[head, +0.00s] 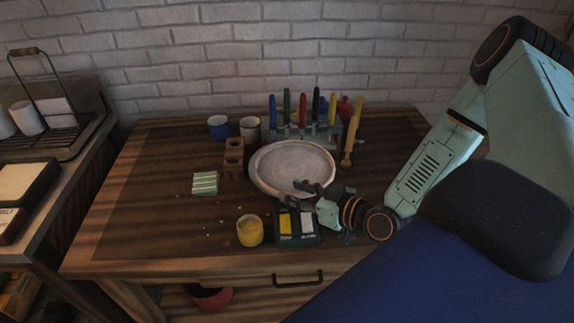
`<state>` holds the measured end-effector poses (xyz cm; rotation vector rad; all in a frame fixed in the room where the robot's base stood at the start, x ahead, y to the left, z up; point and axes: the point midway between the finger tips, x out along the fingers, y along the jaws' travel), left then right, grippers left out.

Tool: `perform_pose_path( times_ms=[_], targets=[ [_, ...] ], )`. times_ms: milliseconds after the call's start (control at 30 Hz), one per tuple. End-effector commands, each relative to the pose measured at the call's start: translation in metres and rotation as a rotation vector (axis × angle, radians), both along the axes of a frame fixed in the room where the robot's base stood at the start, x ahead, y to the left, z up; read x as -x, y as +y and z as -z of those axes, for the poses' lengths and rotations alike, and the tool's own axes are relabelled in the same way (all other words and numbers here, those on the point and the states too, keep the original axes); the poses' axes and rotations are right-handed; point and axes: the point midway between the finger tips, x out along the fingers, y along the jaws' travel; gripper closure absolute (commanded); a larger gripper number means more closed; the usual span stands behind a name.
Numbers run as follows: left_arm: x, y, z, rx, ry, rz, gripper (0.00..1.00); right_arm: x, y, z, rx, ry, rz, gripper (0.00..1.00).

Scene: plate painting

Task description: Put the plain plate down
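The plain plate (290,163) is a round, pale grey-white plate over the middle of the wooden table, in front of the rack of coloured tools. My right gripper (308,188) is at the plate's near right rim, with its dark fingers overlapping the rim. The fingers are small and dark here, so I cannot tell whether they are closed on the rim. I also cannot tell whether the plate rests on the table or is held just above it. My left gripper is not in view.
A rack (300,134) of coloured tools stands behind the plate. Brown blocks (233,158), a blue cup (218,127) and a grey cup (250,130) are left of it. A yellow pot (250,231) and dark tray (297,240) stand in front.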

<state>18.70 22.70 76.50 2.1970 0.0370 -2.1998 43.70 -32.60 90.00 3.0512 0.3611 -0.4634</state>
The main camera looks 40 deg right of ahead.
Motion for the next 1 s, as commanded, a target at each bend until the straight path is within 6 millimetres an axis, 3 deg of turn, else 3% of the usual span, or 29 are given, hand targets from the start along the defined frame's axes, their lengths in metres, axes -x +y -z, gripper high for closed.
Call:
perform_pose_path(
  times_ms=[100, 367, 633, 800, 1000],
  targets=[
    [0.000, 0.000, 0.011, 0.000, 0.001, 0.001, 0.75, -0.008, 0.002, 0.007, 0.002, -0.001, -0.001, 0.63],
    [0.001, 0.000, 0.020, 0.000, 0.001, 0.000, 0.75, -0.020, 0.005, 0.010, 0.001, 0.000, 0.003, 0.63],
    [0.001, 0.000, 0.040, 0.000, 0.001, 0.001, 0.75, -0.047, 0.013, 0.024, 0.003, -0.002, -0.003, 0.63],
    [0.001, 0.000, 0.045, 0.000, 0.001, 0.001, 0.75, -0.062, 0.016, 0.027, 0.001, 0.000, -0.003, 0.63],
    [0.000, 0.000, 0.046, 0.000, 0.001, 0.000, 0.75, -0.068, 0.018, 0.027, -0.001, 0.000, -0.001, 0.63]
  ],
)
